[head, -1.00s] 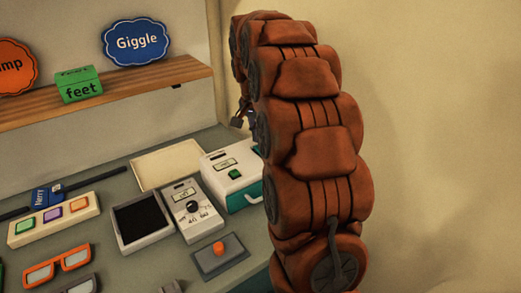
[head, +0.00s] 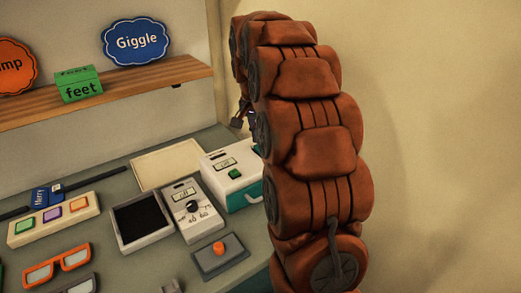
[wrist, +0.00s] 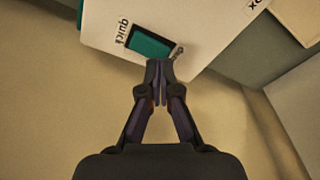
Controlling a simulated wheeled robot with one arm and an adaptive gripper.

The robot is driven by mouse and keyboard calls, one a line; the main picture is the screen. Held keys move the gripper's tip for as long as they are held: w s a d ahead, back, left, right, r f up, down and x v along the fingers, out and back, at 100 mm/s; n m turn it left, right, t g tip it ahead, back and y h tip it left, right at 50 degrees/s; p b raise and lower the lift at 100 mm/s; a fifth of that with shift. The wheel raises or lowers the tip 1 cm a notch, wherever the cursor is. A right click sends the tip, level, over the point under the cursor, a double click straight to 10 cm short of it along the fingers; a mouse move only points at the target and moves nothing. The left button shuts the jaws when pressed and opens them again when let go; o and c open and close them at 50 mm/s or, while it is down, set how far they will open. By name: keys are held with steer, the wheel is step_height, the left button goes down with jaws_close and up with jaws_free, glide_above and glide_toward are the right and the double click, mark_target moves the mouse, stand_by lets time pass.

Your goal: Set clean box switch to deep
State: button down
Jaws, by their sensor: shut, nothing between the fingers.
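In the wrist view a white box (wrist: 215,35) shows a teal-green switch (wrist: 149,44) with the word "quick" beside its left end. Small marking by its right end is partly hidden near my fingertips. A label ending in "ox" is cut off at the top. My gripper (wrist: 159,70) is shut and empty, its tips at the box's edge just below the switch; I cannot tell whether they touch. In the head view, a white box with a teal front (head: 226,163) stands beside my arm, which hides part of it. The gripper there is mostly hidden by my arm.
Left of the white box are a grey dial unit (head: 187,187), a black-lined tray (head: 143,221) and a cream lid or tray (head: 165,164). An orange-button plate (head: 220,256) lies in front. A wooden shelf (head: 105,92) is above. The wall at right is bare.

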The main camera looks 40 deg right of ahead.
mark_target(258, 147)
steer(key=shift+f+b, duration=0.5)
steer(key=shift+f, duration=0.5)
stand_by(0.6)
steer(key=shift+r, duration=0.1)
steer(key=shift+r+p, duration=0.95)
steer(key=shift+r, duration=2.5)
